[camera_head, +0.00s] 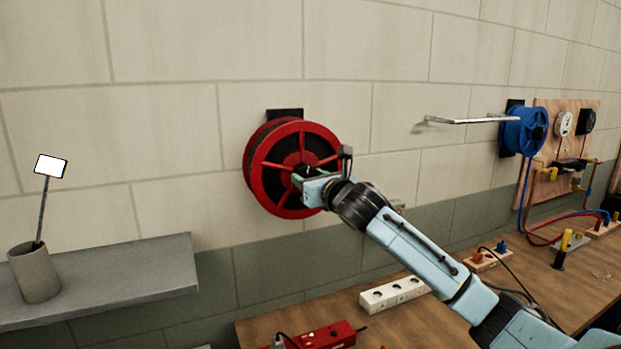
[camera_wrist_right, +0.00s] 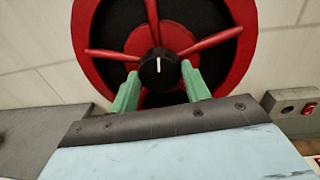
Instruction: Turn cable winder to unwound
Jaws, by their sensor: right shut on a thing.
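The red cable winder (camera_head: 268,185) is mounted on the block wall, left of the middle of the head view. It has red spokes over a dark drum. In the right wrist view the winder (camera_wrist_right: 88,25) fills the upper middle, with a black knob (camera_wrist_right: 160,70) with a white mark at its hub. The white mark points straight up in that view. My right gripper (camera_head: 301,180) reaches the hub from the lower right. Its green fingers (camera_wrist_right: 159,85) stand on either side of the knob, shut on it. My left gripper is not in view.
A grey shelf (camera_head: 130,281) with a cup (camera_head: 35,273) juts out at the left. A wooden bench (camera_head: 415,320) carries a white power strip (camera_head: 394,293) and a red box (camera_head: 325,336).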

